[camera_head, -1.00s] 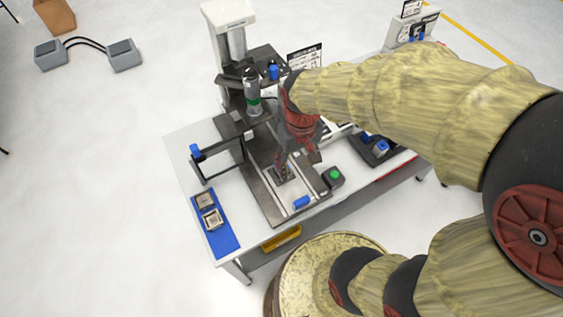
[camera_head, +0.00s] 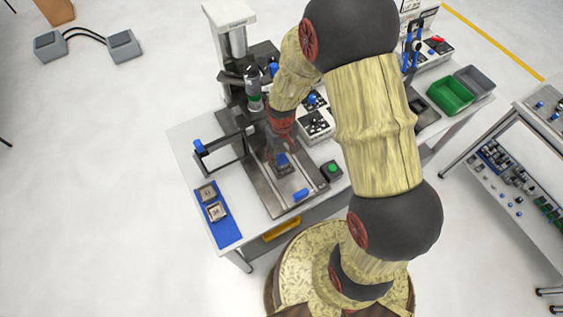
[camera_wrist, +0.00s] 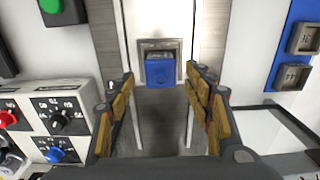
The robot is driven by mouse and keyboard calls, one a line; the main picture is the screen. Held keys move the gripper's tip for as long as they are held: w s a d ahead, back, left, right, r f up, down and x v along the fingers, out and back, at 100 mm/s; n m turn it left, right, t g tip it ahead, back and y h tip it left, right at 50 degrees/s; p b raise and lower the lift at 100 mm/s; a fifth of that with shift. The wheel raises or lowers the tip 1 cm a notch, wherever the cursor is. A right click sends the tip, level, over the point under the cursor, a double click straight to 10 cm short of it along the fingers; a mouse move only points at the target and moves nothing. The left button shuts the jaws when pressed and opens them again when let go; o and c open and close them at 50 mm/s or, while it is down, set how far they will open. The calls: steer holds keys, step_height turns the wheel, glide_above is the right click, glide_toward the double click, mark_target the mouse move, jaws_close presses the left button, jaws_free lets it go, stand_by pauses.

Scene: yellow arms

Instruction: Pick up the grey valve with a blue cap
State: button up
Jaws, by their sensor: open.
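The grey valve with a blue cap (camera_head: 282,160) sits in a small metal fixture on the press base. In the wrist view its blue cap (camera_wrist: 160,73) is in front of the fixture's square frame, centred between my fingers. Only a little grey shows around the cap. My gripper (camera_head: 281,143) is just behind and above the valve in the head view. In the wrist view my gripper (camera_wrist: 160,85) is open, with a yellow-padded finger on each side of the cap and gaps to both. I cannot tell the exact height left between fingertips and cap.
The press column (camera_head: 233,50) stands close behind my gripper. A green-button box (camera_head: 331,170) is right of the base, with control boxes (camera_head: 316,125) behind. A blue handle (camera_head: 300,195) lies in front. A blue mat (camera_head: 224,228) holds two square parts. A green bin (camera_head: 450,96) stands farther right.

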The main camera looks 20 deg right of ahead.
mark_target(285, 165)
step_height(285, 165, down, 4)
steer(key=shift+f, duration=0.2)
steer(key=shift+c, duration=0.7)
steer(key=c, duration=1.1)
steer(key=shift+c, duration=0.3)
